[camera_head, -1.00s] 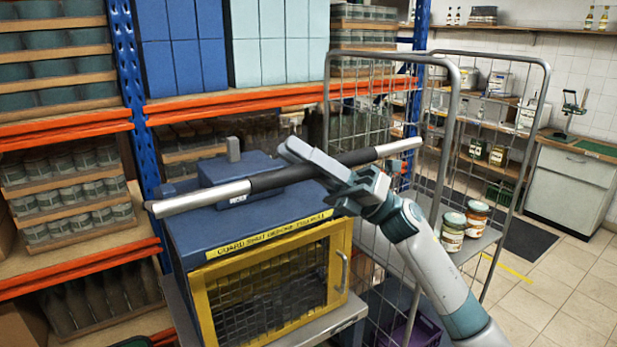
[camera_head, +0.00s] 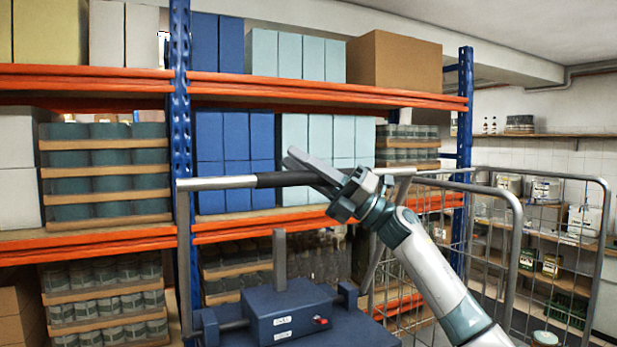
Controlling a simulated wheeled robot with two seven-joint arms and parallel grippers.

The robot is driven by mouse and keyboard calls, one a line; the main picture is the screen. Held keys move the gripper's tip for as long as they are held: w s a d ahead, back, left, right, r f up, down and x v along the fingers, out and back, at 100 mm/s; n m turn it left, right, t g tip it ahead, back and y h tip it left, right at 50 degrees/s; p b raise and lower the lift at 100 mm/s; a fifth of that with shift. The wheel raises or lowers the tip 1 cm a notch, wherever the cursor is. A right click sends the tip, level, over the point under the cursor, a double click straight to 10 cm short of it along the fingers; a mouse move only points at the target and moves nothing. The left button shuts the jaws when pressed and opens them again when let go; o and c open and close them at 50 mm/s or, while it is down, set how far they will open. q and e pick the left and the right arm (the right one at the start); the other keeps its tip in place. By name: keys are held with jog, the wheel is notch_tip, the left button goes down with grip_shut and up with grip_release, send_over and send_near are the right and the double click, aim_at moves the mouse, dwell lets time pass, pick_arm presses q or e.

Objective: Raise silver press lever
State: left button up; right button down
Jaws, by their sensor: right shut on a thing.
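The press lever is a silver bar (camera_head: 217,183) with a black grip sleeve (camera_head: 284,179). It stands raised well above the blue press (camera_head: 285,308), carried by a grey side arm (camera_head: 184,255) at the left and another at the right. My right gripper (camera_head: 318,172) is shut on the lever at the right part of the black sleeve. Its fingers hide part of the bar there. My left gripper is not in view.
A wire roll cage (camera_head: 517,262) stands close on the right of my right arm. Behind the press is a blue and orange rack (camera_head: 330,92) with boxes and trays of jars. A jar lid (camera_head: 545,338) shows at the bottom right.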

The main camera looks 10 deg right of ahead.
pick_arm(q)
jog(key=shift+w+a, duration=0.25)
pick_arm(e)
jog(key=shift+w+a+f+h, duration=0.15)
jog(key=shift+w+a+f, duration=0.15)
jog(key=shift+w, duration=0.2)
jog(key=shift+w+a+f+h, duration=0.15)
jog(key=shift+w+f, duration=0.25)
jog(key=shift+w, duration=0.1)
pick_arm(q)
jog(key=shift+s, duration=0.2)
pick_arm(e)
jog(key=c, duration=1.9)
grip_release()
jog(key=shift+o, duration=1.4)
jog(key=shift+w+a+f, duration=0.1)
jog(key=shift+w+f, duration=0.05)
jog(key=shift+w, duration=0.05)
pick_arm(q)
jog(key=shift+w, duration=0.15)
pick_arm(e)
jog(key=shift+w, duration=0.15)
